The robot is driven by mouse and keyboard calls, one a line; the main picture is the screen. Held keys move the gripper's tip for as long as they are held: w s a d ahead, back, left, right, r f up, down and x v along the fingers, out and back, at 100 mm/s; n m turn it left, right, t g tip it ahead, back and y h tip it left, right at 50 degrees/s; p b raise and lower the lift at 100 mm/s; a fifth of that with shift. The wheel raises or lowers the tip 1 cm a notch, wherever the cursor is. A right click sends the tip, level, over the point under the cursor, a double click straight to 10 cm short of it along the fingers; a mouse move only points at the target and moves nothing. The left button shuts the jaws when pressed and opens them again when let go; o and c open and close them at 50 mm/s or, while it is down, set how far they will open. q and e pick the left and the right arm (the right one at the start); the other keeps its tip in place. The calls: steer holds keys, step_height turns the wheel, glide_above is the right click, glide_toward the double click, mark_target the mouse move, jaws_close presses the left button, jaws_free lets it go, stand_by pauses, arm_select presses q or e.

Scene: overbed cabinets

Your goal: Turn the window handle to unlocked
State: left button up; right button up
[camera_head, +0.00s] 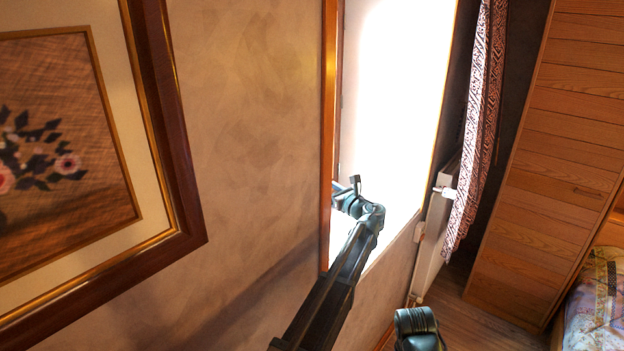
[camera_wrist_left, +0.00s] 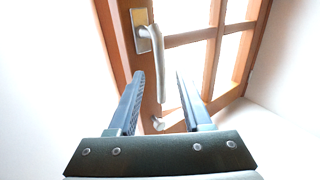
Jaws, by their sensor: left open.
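The window handle (camera_wrist_left: 157,60) is a silver lever on a rectangular plate fixed to the brown wooden window frame (camera_wrist_left: 115,32). In the left wrist view its lever points downward, slightly tilted. My left gripper (camera_wrist_left: 160,82) is open, with one finger on each side of the lever's lower part in the picture. I cannot tell how far the lever reaches in depth between the fingers, and no contact shows. In the head view my left gripper (camera_head: 354,184) reaches into the bright window recess; the handle cannot be made out there.
A second small metal fitting (camera_wrist_left: 159,123) sits lower on the window frame. A framed flower picture (camera_head: 80,150) hangs on the left wall. A patterned curtain (camera_head: 476,120) and a white radiator (camera_head: 432,240) stand right of the window recess, with a wooden cabinet (camera_head: 560,150) beyond.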

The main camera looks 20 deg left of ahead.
arm_select(q)
steer(key=x, duration=0.6)
steer(key=shift+w+a, duration=0.2)
steer(key=shift+a, duration=0.05)
jaws_close()
stand_by(1.2)
